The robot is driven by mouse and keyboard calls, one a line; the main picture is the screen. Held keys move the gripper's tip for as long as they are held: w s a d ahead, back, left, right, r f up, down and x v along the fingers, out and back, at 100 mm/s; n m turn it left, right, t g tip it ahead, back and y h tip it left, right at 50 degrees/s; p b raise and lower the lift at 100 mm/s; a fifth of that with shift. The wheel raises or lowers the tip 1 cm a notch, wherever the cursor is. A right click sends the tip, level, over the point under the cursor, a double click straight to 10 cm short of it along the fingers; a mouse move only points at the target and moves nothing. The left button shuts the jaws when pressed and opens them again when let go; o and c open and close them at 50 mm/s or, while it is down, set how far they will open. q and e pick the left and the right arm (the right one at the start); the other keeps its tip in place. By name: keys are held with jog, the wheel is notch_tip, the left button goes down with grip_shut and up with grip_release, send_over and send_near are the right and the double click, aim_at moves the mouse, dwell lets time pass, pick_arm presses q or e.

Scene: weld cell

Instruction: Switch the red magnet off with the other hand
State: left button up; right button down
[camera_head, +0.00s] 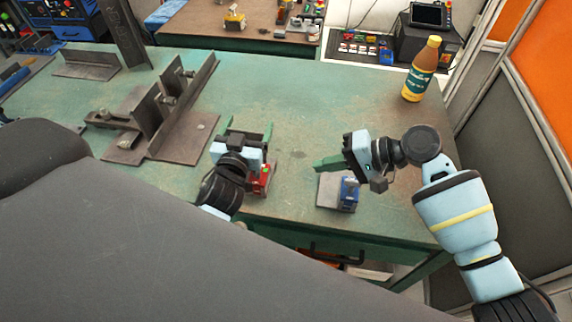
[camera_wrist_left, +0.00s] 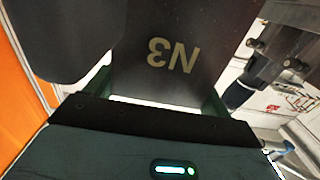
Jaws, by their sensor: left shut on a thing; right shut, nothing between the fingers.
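The red magnet (camera_head: 264,178) sits near the table's front edge, right beside my left gripper, which partly covers it. My left gripper (camera_head: 246,130) is low over the table with its green fingers apart. In the left wrist view a dark plate marked N3 (camera_wrist_left: 165,60) fills the space between the green fingers, and the gripper is shut on it. In the head view I cannot make this plate out clearly. My right gripper (camera_head: 322,164) is shut and empty, to the right of the red magnet and apart from it, with its fingers pointing left.
A blue magnet (camera_head: 349,193) stands at a grey plate (camera_head: 328,190) under my right gripper. A steel angle fixture (camera_head: 160,115) lies at the left. A bottle (camera_head: 421,70) stands at the back right. The green table (camera_head: 310,100) is clear behind the grippers.

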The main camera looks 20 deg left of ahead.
send_near(256, 173)
jog(key=a+f, duration=0.4)
jog(key=shift+s, duration=0.1)
jog(key=shift+s+a, duration=0.15)
jog(key=shift+a, duration=0.6)
jog(key=shift+s+m+t, duration=0.2)
jog(key=shift+m+t, duration=0.4)
jog(key=shift+t, duration=0.05)
jog(key=shift+s+m+t, duration=0.25)
jog(key=shift+m+t, duration=0.35)
jog(key=shift+t, duration=0.05)
jog(key=shift+s+a+m+t, duration=0.15)
jog(key=shift+s+m+t, duration=0.05)
jog(key=shift+m+t, duration=0.1)
jog(key=shift+s+a, duration=0.15)
jog(key=shift+s, duration=0.15)
dwell(0.4)
jog(key=shift+w, duration=0.1)
dwell(0.9)
